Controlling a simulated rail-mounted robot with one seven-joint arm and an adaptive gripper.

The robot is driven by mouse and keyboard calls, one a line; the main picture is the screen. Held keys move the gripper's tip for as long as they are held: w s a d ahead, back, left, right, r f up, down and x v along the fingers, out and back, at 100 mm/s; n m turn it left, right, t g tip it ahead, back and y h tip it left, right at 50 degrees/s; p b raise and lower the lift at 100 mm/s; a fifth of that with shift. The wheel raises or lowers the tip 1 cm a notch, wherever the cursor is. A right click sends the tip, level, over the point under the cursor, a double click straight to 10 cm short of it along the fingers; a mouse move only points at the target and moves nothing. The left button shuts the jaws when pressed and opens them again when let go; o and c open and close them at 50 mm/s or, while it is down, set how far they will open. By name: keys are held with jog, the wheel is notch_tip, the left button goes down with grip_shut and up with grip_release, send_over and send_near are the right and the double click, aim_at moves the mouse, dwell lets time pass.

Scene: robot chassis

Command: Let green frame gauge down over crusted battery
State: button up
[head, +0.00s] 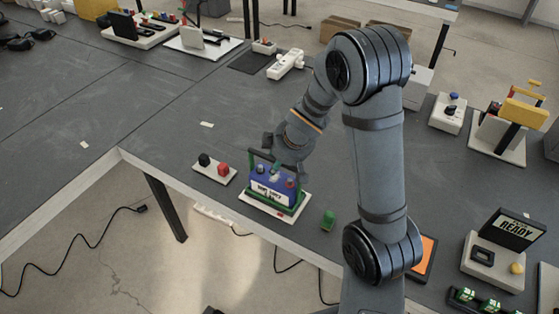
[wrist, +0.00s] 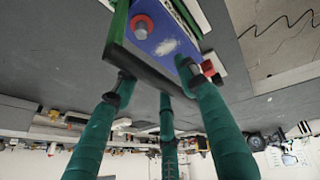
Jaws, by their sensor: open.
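The crusted battery (head: 268,189) is a blue box with a white label, upright on a white base plate (head: 293,214). In the wrist view its blue top (wrist: 165,38) shows a red terminal and a whitish crust patch.
A small plate with black and red caps (head: 214,168) lies left of the battery. A green block (head: 328,219) stands to the right near the table edge. A white power strip (head: 286,64) lies behind. The grey table (head: 150,115) to the left is mostly clear.

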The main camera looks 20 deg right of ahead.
jog(key=shift+r, duration=0.1)
jog(key=shift+s+d+r, duration=0.1)
jog(key=shift+d+r, duration=0.1)
jog(key=shift+r, duration=0.2)
jog(key=shift+s+r, duration=0.4)
jog(key=shift+r, duration=0.15)
jog(key=v, duration=0.9)
jog(key=shift+r, duration=0.35)
jog(key=shift+s+a, duration=0.1)
jog(key=x, duration=1)
jog(key=shift+f, duration=0.35)
jog(key=shift+x, duration=0.75)
jog(key=shift+r, duration=0.25)
